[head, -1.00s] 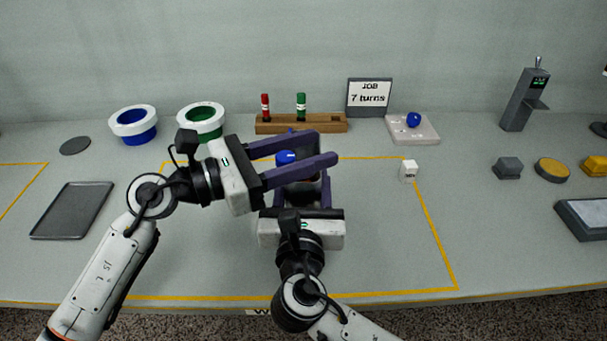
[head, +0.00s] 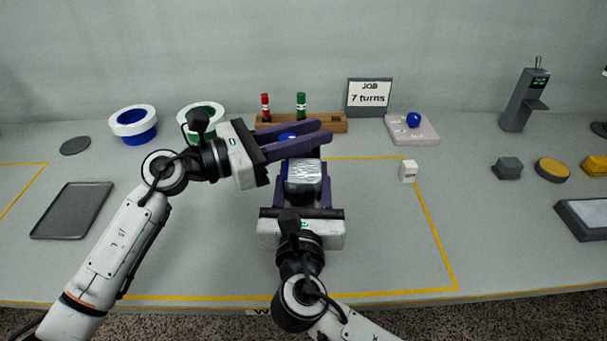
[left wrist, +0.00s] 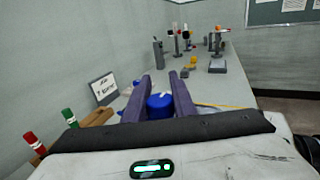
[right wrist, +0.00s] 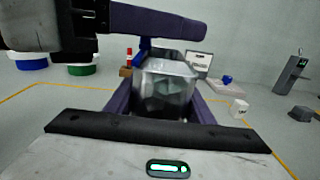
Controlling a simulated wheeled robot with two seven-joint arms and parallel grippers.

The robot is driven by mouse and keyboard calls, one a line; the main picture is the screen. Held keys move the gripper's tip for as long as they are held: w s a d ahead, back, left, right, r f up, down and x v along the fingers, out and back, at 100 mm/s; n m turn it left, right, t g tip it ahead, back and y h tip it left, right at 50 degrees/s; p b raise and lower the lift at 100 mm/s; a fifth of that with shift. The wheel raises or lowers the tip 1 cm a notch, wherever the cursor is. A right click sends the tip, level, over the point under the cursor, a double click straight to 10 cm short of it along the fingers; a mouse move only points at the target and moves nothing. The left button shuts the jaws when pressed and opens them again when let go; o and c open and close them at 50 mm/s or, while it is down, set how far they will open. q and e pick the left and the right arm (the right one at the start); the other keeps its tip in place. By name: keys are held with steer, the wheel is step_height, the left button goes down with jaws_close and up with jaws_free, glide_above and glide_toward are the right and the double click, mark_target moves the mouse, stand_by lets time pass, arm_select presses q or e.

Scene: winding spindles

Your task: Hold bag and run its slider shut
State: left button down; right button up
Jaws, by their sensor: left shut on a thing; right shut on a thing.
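The bag (head: 304,180) is a shiny, clear-silvery block shape with dark patches, and it also shows in the right wrist view (right wrist: 168,88). My right gripper (head: 303,170) is shut on it, one finger on each side, and holds it upright. My left gripper (head: 325,131) is shut on a blue round piece (head: 288,136) just behind the bag's far edge. That blue piece, seemingly the slider, shows between the fingers in the left wrist view (left wrist: 160,104). The left fingers cross behind the bag and partly hide it. I cannot tell whether the seal is closed.
A wooden rack (head: 331,124) with red and green spindles stands behind the grippers. A "7 turns" sign (head: 369,97), a pale tray (head: 428,131) and a small white box (head: 408,171) are to the right. A dark tray (head: 72,211) lies left. The front table is clear.

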arm_select(q)
steer(key=w, duration=0.6)
steer(key=shift+w+d, duration=0.15)
steer(key=shift+w, duration=0.15)
steer(key=c, duration=1.5)
jaws_free()
steer(key=shift+s+f, duration=0.1)
steer(key=shift+o, duration=0.2)
arm_select(e)
steer(key=shift+f, duration=0.25)
arm_select(q)
steer(key=v, duration=1.2)
arm_select(e)
steer(key=o, duration=1.1)
steer(key=shift+o, duration=0.6)
steer(key=shift+r, duration=0.1)
